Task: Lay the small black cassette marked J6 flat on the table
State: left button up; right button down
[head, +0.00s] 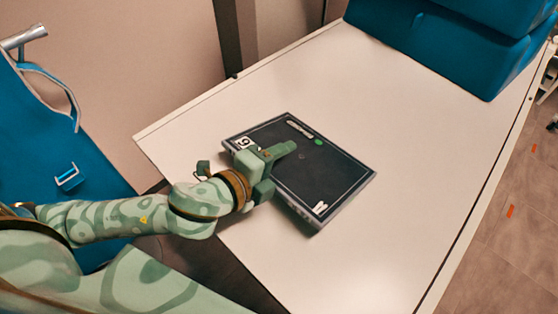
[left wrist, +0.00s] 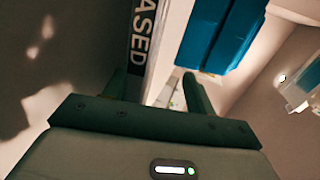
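The black cassette (head: 335,175) has a grey rim, white markings and a green mark. It shows over the pale table (head: 385,115), seemingly lying flat; whether its whole underside touches is not clear. Its white tag (head: 243,143) is too small to read surely. My left gripper (head: 278,168) is at its left side, one finger over the dark face. In the left wrist view, the cassette's lettered edge (left wrist: 142,45) runs between the fingers of the left gripper (left wrist: 160,92), near the left finger, with a gap to the right one. My right gripper is not in view.
Blue padded blocks (head: 450,35) stand at the table's far end. A blue seat-like piece (head: 60,150) with metal fittings is at the left. The table is clear around the cassette, and its right edge drops to a tiled floor (head: 510,220).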

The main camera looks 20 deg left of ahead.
pick_arm(q)
jog(key=shift+p+v, duration=0.45)
jog(key=shift+v, duration=0.3)
jog(key=shift+p+v, duration=0.75)
jog(key=shift+v, duration=1)
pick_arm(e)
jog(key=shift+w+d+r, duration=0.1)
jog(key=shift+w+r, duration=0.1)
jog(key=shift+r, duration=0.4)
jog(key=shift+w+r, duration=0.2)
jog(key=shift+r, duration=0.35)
pick_arm(q)
jog(key=o, duration=0.6)
jog(key=p+v, duration=0.8)
jog(key=v, duration=0.8)
jog(key=shift+s+p, duration=0.1)
jog(key=shift+p, duration=0.25)
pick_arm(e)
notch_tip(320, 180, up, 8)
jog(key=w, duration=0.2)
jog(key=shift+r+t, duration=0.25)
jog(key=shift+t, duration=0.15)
